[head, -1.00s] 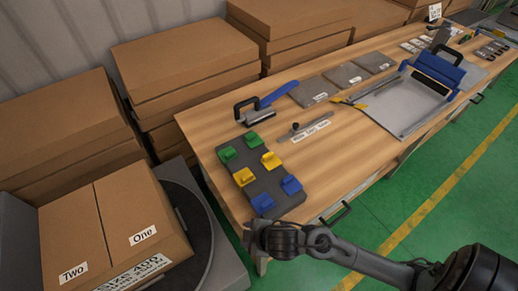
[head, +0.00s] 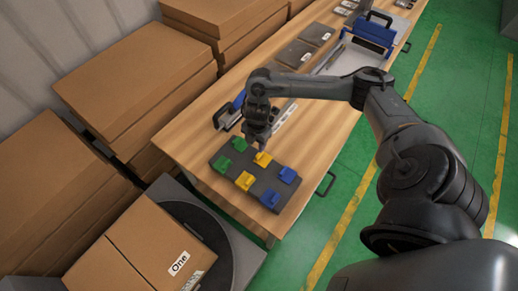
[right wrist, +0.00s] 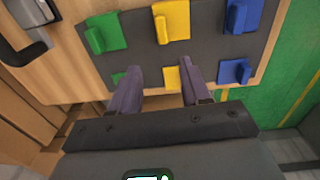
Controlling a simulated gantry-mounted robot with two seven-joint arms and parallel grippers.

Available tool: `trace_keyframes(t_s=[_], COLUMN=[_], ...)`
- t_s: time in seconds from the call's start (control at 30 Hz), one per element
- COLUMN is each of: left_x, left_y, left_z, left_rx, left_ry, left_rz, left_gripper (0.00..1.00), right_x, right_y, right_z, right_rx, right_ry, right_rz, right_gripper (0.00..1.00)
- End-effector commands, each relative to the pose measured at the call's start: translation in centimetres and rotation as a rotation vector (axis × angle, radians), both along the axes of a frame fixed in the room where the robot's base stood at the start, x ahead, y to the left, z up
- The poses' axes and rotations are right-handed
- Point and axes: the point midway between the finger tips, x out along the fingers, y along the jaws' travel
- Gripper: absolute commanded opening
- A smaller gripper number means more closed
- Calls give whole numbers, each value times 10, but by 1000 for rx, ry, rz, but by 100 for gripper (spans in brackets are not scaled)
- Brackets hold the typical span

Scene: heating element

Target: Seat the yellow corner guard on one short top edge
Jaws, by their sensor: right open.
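My right gripper (head: 258,143) is open and empty, pointing down above a dark board (head: 222,176). The board bears green, yellow and blue corner guards in two rows. One yellow guard (head: 263,159) is in the far row; it also shows in the right wrist view (right wrist: 172,20). The other yellow guard (head: 244,181) is in the near row. In the right wrist view this near yellow guard (right wrist: 172,78) appears between my two fingers, partly hidden by the gripper. I cannot tell how high the fingers are above it. A carton (head: 137,243) labelled "One" stands at lower left.
Green guards (head: 223,163) and blue guards (head: 288,175) flank the yellow ones. A black-handled tool (head: 228,114) lies behind the board on the wooden table (head: 173,138). The carton rests on a dark round turntable (head: 215,235). Stacked boxes (head: 140,75) stand behind the table.

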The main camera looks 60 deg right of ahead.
Motion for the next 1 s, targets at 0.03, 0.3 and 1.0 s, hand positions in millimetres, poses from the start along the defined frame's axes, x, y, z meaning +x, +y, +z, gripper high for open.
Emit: trace_keyframes(t_s=[0.03, 0.3, 1.0], left_x=[0, 1, 1], left_y=[0, 1, 5], left_z=[5, 4, 3], left_rx=[-1, 2, 14], left_ry=[-1, -2, -3], left_rz=[2, 3, -4], left_gripper=[43, 43, 43], right_x=[-3, -8, -8], right_y=[-10, -19, -20], right_z=[7, -20, -87], right_rx=[-8, -11, -12], right_ry=[17, 42, 39], right_rz=[-13, -27, -26], right_gripper=[47, 47, 47])
